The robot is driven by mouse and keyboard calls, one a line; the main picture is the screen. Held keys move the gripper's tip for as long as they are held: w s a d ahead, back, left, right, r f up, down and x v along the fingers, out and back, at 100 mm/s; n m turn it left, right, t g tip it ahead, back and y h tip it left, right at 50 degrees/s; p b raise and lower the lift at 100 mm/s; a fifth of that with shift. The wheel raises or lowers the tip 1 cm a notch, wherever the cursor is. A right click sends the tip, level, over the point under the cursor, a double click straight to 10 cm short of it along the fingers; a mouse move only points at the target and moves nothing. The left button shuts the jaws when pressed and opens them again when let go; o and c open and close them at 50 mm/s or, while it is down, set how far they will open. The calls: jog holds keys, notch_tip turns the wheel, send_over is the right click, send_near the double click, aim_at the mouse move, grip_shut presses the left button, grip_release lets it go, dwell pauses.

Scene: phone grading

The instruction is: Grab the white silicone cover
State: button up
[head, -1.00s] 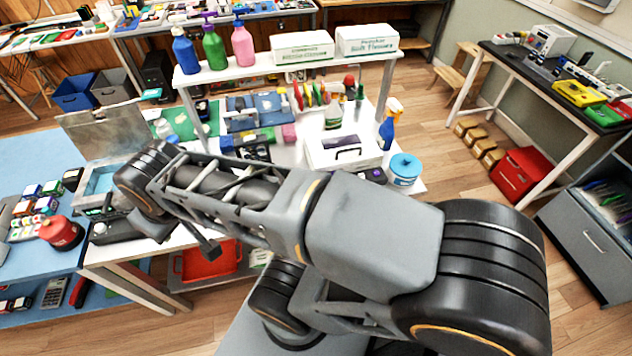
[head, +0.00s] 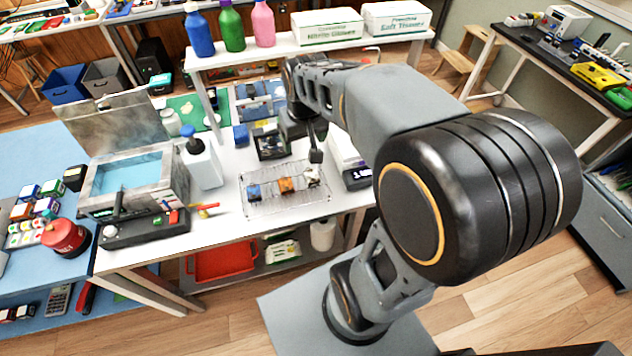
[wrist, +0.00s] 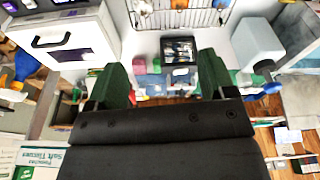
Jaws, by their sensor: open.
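A small whitish item (head: 312,178), which looks like the white silicone cover, lies at the right end of a wire rack (head: 262,208) on the white table. It also shows at the top edge of the wrist view (wrist: 143,8), partly cut off. An orange item (head: 287,185) and a blue item (head: 254,192) lie to its left on the rack in the head view. My gripper (head: 316,150) hangs above and just behind the whitish item. In the wrist view my gripper (wrist: 161,75) has its two green-padded fingers wide apart with nothing between them.
A white box (head: 345,148) stands right of the rack. A white pump bottle (head: 202,165) and a water bath (head: 130,180) stand left. A small dark case (head: 270,142) is behind the rack. A shelf (head: 290,47) with bottles and boxes spans above the back.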

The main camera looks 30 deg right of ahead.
jog(key=w+d+f+g+b, duration=0.1)
jog(key=w+d+f, duration=0.2)
jog(key=f, duration=0.2)
jog(key=w+d+f+g+b, duration=0.1)
jog(key=w+d+f+b, duration=0.1)
jog(key=w+f, duration=0.3)
send_over(311, 175)
notch_tip(311, 175, down, 9)
jog(key=shift+d+r+p, duration=0.15)
jog(key=shift+r+p, duration=0.05)
jog(key=shift+p, duration=0.1)
jog(key=shift+f+p, duration=0.5)
jog(key=shift+f, duration=2.65)
jog(key=shift+c, duration=0.4)
jog(key=c, duration=0.9)
